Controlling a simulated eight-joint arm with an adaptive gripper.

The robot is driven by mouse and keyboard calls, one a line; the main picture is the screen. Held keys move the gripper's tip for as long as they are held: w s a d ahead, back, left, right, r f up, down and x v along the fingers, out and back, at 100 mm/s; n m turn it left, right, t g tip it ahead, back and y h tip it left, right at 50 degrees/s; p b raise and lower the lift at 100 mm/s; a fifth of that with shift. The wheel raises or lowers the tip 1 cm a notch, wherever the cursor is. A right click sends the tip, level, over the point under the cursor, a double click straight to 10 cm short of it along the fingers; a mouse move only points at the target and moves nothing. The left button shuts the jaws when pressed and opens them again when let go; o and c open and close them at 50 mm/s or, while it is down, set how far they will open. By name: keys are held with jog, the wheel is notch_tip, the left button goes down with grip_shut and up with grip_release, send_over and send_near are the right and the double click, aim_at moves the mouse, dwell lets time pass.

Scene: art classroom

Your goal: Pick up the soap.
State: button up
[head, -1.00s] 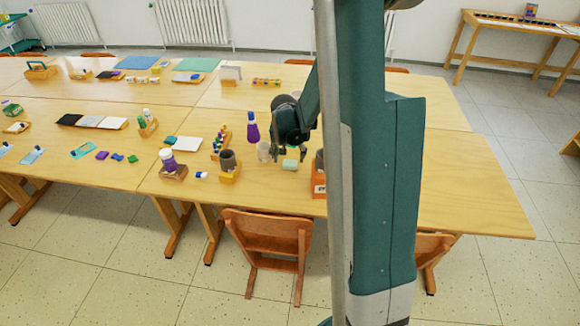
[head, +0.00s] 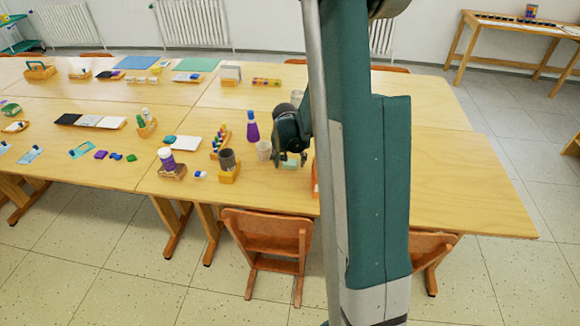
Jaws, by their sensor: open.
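The soap (head: 289,164) is a small pale green block on the wooden table (head: 430,180), in the middle of the head view. My gripper (head: 291,161) is open, with its fingers pointing down at the soap. The fingertips overlap the soap in the picture and partly hide it. I cannot tell whether they touch it.
A clear cup (head: 264,150) and a purple bottle (head: 252,127) stand left of my gripper. A dark cup (head: 227,159) sits in a yellow holder further left. An orange box (head: 315,178) is partly hidden by my arm at right. The table's right side is clear.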

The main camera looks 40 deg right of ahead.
jog(key=shift+f, duration=0.25)
jog(key=shift+c, duration=0.2)
jog(key=c, duration=0.9)
